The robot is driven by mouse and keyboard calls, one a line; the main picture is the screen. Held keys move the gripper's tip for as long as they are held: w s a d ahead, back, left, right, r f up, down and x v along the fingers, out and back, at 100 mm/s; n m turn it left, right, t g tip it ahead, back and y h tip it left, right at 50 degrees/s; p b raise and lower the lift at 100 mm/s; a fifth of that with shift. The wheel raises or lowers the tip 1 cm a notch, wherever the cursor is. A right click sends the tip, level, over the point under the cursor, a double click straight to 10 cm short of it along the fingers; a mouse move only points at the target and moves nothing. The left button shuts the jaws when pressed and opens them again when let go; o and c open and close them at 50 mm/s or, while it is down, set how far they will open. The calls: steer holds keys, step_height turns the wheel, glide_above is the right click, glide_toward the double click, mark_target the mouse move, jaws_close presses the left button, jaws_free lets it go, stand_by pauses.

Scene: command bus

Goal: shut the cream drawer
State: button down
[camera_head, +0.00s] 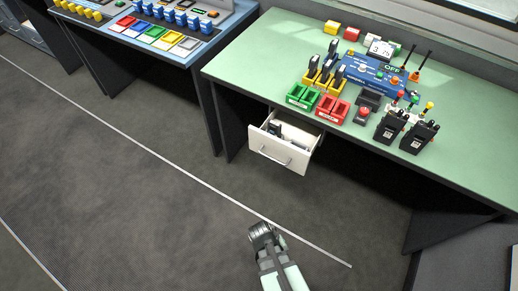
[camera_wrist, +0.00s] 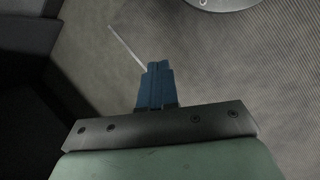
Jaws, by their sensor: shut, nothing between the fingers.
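The cream drawer (camera_head: 283,154) is pulled out from under the green-topped desk in the head view. Its front carries a bar handle, and a few dark and light items lie inside. My gripper (camera_wrist: 155,68) shows in the wrist view with its blue fingers together and nothing between them. It is over bare floor, and the drawer is not in the wrist view. In the head view my arm reaches up from the bottom edge, well short of the drawer front; the fingers cannot be made out there.
The green desk (camera_head: 262,58) holds red and green trays (camera_head: 333,108), a blue panel (camera_head: 365,70) and black radios (camera_head: 418,136). A blue console desk (camera_head: 190,48) stands to the left. The grey floor (camera_head: 150,190) before the drawer is clear, with a white line across it.

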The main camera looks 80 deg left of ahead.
steer(key=s+a+r+n+t+y, duration=0.3)
steer(key=s+a+n, duration=0.2)
steer(key=s+a, duration=0.2)
steer(key=n+t+y, duration=0.6)
steer(key=n+y, duration=0.7)
steer(key=n, duration=0.7)
glide_toward(258, 143)
steer(key=x, duration=0.7)
steer(key=shift+s+f, duration=0.1)
steer(key=shift+f, duration=0.05)
